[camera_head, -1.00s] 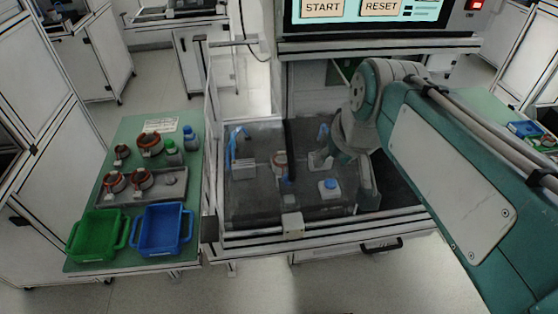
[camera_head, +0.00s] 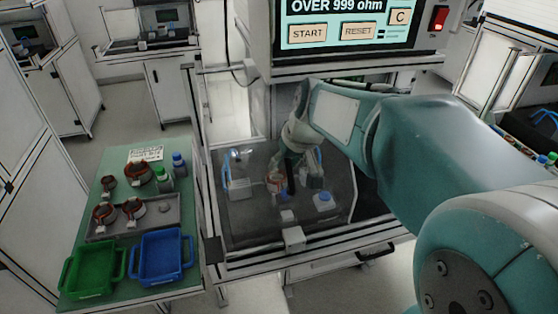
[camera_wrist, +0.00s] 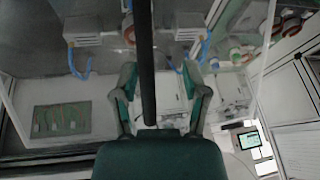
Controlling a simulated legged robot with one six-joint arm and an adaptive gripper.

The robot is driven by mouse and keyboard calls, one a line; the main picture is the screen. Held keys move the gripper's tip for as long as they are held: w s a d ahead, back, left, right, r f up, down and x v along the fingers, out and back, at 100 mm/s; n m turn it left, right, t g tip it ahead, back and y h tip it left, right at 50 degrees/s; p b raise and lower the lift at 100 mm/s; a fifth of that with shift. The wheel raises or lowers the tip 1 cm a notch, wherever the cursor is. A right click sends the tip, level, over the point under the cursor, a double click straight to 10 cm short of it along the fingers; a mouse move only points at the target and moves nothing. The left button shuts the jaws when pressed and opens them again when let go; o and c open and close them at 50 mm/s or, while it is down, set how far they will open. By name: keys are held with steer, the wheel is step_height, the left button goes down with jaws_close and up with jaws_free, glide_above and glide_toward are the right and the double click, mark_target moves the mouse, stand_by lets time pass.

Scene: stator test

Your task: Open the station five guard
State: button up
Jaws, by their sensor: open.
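The guard of the station in front of me is a clear pane (camera_head: 255,205) in a pale frame, and it looks closed. A dark upright bar, its handle (camera_head: 291,181), stands at the pane's middle. My gripper (camera_head: 298,162) is at the handle's height, small and partly hidden by my arm in the head view. In the wrist view my gripper (camera_wrist: 158,72) is open, and the black handle (camera_wrist: 146,60) runs between its two fingers with gaps on both sides. Contact with the handle cannot be told.
Behind the pane are a blue-capped block (camera_head: 323,201) and a copper-wound stator (camera_head: 275,182). A side table at left holds a green bin (camera_head: 95,270), a blue bin (camera_head: 162,257), stators and bottles. The screen (camera_head: 345,27) above reads OVER 999 ohm. Floor in front is clear.

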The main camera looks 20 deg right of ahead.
steer(key=shift+w+a+f, duration=0.1)
steer(key=shift+w+f, duration=0.1)
steer(key=shift+f, duration=0.45)
steer(key=shift+w+d+f, duration=0.1)
steer(key=shift+d+f, duration=0.25)
steer(key=shift+d, duration=0.65)
steer(key=shift+a, duration=0.35)
steer(key=c, duration=0.7)
steer(key=shift+a, duration=0.2)
jaws_close()
steer(key=d, duration=3.4)
steer(key=shift+d, duration=0.15)
